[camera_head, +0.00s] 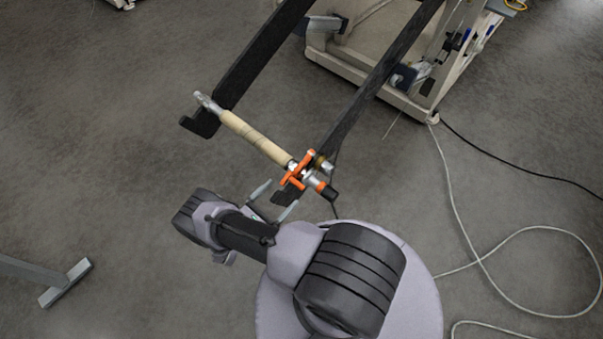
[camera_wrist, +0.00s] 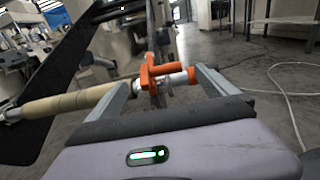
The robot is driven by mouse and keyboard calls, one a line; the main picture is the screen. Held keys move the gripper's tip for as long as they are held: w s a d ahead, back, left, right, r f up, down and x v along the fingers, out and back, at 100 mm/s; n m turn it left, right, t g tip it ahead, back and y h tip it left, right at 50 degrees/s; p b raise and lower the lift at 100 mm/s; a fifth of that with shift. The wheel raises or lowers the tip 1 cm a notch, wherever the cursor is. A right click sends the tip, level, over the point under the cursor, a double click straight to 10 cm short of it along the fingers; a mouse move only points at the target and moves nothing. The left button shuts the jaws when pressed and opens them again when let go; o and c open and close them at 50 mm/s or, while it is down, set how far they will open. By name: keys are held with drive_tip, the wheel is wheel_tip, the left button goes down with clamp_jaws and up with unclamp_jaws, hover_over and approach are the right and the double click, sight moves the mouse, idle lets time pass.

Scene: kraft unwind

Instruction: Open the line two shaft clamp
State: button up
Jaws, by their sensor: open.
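The shaft clamp is an orange handle (camera_head: 299,167) at the right end of a shaft, by the tip of a black fork arm; it also shows in the wrist view (camera_wrist: 149,72). The shaft carries a tan roll or core (camera_head: 254,136), seen at left in the wrist view (camera_wrist: 70,103). My gripper (camera_head: 275,199) is open, its two pale fingers apart and pointing toward the clamp. In the wrist view the clamp appears between the fingers (camera_wrist: 165,88), beyond the palm. I cannot tell whether any finger touches it. No label for line two is legible.
Two black fork arms (camera_head: 372,82) run back to a beige machine base (camera_head: 370,93). A white cable (camera_head: 478,258) loops over the floor at right, and a dark cable (camera_head: 520,172) lies above it. A grey stand foot (camera_head: 66,283) is at lower left. The left floor is mostly clear.

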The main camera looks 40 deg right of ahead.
drive_tip(key=d, duration=0.4)
drive_tip(key=d+b, duration=0.1)
drive_tip(key=d, duration=0.2)
drive_tip(key=w+d, duration=0.1)
drive_tip(key=d, duration=0.3)
drive_tip(key=shift+d+b, duration=0.3)
drive_tip(key=shift+d, duration=0.05)
